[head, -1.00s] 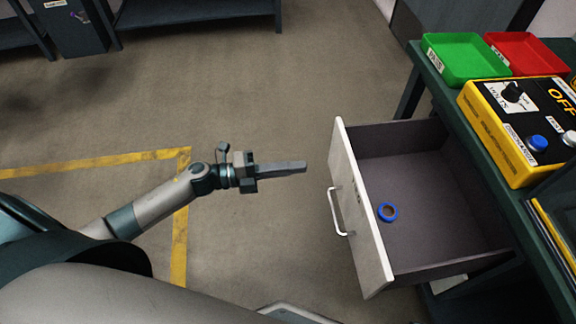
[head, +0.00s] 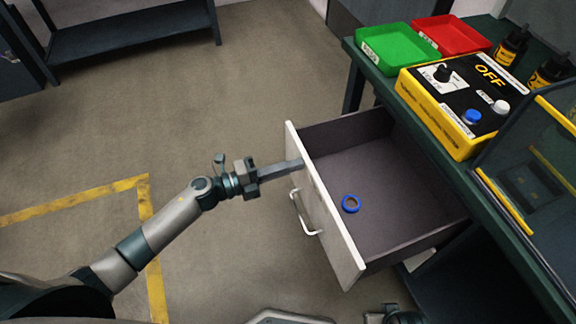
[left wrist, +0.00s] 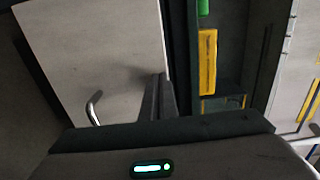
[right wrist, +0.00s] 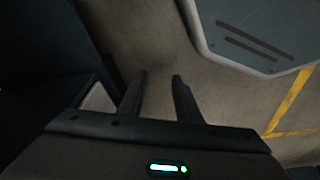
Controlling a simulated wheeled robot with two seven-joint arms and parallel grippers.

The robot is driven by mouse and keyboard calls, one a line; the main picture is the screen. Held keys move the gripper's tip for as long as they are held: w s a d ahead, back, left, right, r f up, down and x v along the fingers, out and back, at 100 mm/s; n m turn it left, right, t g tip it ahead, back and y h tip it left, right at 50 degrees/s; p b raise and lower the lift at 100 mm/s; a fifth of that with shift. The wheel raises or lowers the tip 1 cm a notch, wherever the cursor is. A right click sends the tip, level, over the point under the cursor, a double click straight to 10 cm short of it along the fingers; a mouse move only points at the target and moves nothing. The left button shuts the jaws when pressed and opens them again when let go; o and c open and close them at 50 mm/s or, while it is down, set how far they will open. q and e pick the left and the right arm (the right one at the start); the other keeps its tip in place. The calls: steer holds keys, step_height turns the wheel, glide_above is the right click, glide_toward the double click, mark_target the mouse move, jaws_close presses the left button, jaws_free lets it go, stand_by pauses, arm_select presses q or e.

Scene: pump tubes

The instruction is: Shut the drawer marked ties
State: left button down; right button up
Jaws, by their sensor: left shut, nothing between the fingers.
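A drawer with a pale front panel (head: 325,215) and a white bar handle (head: 303,213) stands pulled out from the green bench. I cannot read a mark on it. The left wrist view shows the panel (left wrist: 100,50) close beside the fingers (left wrist: 158,98). My right gripper (right wrist: 158,78) is open and empty above the floor.
On the bench (head: 415,125) stand a green tray (head: 397,50), a red tray (head: 452,37), a yellow and black control box (head: 455,95) and dark bottles (head: 512,45). The floor (head: 190,110) left of the drawer is clear, with yellow tape lines (head: 75,203).

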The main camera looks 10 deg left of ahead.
arm_select(q)
steer(key=shift+d, duration=0.1)
